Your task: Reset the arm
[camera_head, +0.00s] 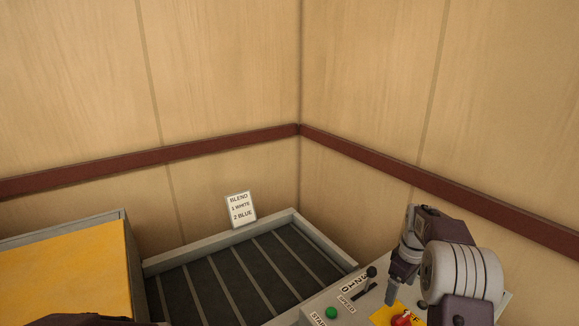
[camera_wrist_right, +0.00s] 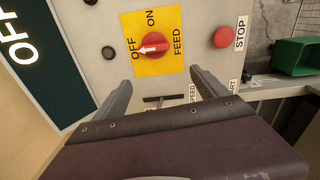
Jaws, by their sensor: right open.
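My right gripper (camera_head: 390,297) is at the lower right in the head view, pointing down over the control panel (camera_head: 318,312). Its two fingers (camera_wrist_right: 161,78) are spread apart with nothing between them in the right wrist view. Past the fingertips is a red FEED knob (camera_wrist_right: 153,44) on a yellow plate, its pointer toward OFF. The knob also shows in the head view (camera_head: 403,319), partly cut off. My left gripper is not in view; a dark part at the bottom left edge may be my left arm.
The panel has a green button (camera_head: 331,312), a black-knobbed SPEED lever (camera_head: 371,271) and a red STOP button (camera_wrist_right: 226,37). A slatted tray (camera_head: 225,281) lies by the wall under a BLEND sign (camera_head: 240,209). A yellow-topped box (camera_head: 70,272) stands left. A green bin (camera_wrist_right: 297,62) is at right.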

